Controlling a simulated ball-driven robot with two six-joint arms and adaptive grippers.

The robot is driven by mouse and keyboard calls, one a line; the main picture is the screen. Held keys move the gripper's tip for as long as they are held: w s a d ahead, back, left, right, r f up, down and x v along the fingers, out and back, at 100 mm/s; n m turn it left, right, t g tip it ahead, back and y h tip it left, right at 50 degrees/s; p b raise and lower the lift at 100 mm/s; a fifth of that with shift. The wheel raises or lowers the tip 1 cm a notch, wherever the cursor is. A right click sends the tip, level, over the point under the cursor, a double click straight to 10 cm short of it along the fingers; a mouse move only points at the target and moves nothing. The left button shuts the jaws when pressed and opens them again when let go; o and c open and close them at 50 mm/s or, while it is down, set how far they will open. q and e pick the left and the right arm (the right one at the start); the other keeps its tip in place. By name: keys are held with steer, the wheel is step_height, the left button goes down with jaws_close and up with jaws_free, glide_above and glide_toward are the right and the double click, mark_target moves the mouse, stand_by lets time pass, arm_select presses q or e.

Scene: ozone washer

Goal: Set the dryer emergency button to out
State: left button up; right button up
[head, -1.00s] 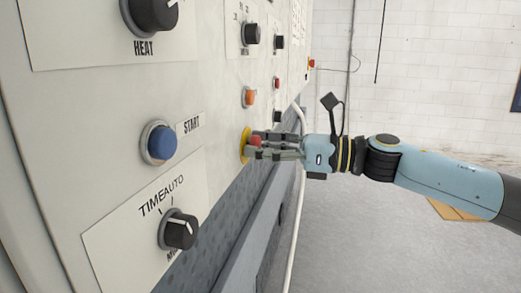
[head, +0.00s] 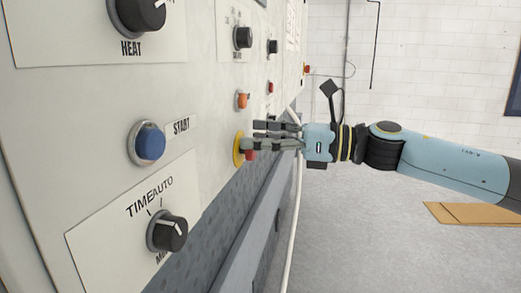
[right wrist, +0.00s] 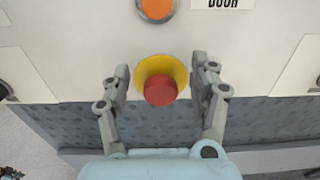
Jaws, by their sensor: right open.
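The dryer emergency button is a red mushroom button (right wrist: 160,90) on a yellow collar (right wrist: 161,68), low on the pale control panel. In the head view the red button (head: 250,154) and its yellow ring (head: 238,149) are partly hidden by my fingers. My right gripper (head: 255,135) reaches in from the right, with its fingertips close to the panel. In the right wrist view the open fingers of my right gripper (right wrist: 162,82) stand on both sides of the button, with a gap on each side. My left gripper is not in view.
An orange button (right wrist: 157,8) sits just above the emergency button. A blue START button (head: 150,142) and black knobs (head: 168,233) are on the nearer panel. A pale pipe (head: 293,215) runs down behind the gripper. The floor to the right is mostly clear.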

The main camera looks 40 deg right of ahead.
mark_target(245, 96)
step_height(245, 96, up, 7)
steer(key=shift+r, duration=0.15)
stand_by(0.6)
